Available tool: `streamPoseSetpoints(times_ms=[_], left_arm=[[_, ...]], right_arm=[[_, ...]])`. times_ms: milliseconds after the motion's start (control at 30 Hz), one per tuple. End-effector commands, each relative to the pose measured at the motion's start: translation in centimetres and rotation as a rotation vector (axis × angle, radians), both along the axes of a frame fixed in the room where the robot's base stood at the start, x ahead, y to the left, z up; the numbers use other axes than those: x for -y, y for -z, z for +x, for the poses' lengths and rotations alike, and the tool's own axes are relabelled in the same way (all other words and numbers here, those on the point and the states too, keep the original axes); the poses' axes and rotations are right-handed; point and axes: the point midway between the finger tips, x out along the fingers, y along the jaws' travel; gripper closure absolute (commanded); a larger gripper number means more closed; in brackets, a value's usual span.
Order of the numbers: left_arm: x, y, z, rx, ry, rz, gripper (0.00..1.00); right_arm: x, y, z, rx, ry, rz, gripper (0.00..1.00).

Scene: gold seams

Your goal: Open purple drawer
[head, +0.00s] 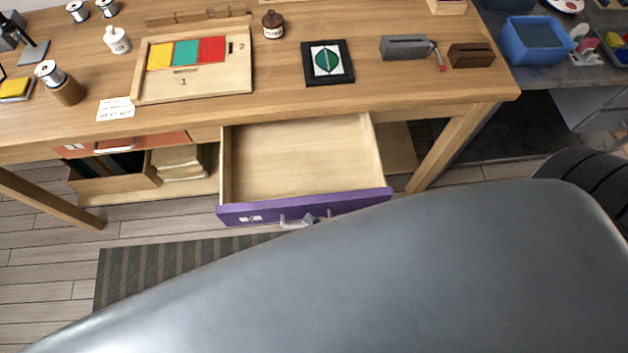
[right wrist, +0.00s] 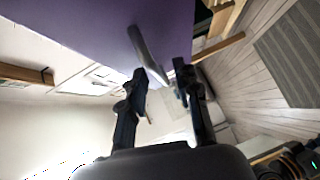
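The purple drawer (head: 350,205) is pulled well out from under the wooden table in the head view. Its pale wooden inside is empty. Its metal handle (head: 284,219) is on the front face, partly hidden by my large grey arm. In the right wrist view, the purple front (right wrist: 85,25) fills the top left and the handle bar (right wrist: 148,55) runs between the fingers of my right gripper (right wrist: 161,68). The fingers stand apart, with visible gaps beside the bar. My left gripper is not in view.
The wooden table (head: 200,112) carries a tray of coloured tiles (head: 240,75), a framed leaf picture (head: 327,61) and a grey block (head: 405,46). An orange-fronted drawer (head: 125,145) is to the left. A striped mat (head: 150,270) lies on the floor.

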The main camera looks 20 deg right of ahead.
Motion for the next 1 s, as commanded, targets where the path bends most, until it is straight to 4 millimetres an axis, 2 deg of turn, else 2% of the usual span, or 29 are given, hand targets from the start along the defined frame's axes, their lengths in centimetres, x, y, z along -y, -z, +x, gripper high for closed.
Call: streamPoseSetpoints(times_ms=[400,533,700,1000], left_arm=[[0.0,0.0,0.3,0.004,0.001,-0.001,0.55],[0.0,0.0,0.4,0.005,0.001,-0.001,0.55],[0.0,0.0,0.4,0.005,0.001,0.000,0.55],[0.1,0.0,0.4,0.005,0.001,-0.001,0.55]], right_arm=[[3.9,-1.1,-6.9,-0.005,0.000,-0.002,0.68],[4.9,-1.4,-8.7,-0.004,0.000,-0.001,0.68],[5.6,-1.6,-9.9,-0.002,0.000,-0.001,0.68],[5.7,-1.7,-10.0,-0.001,0.000,0.000,0.68]])
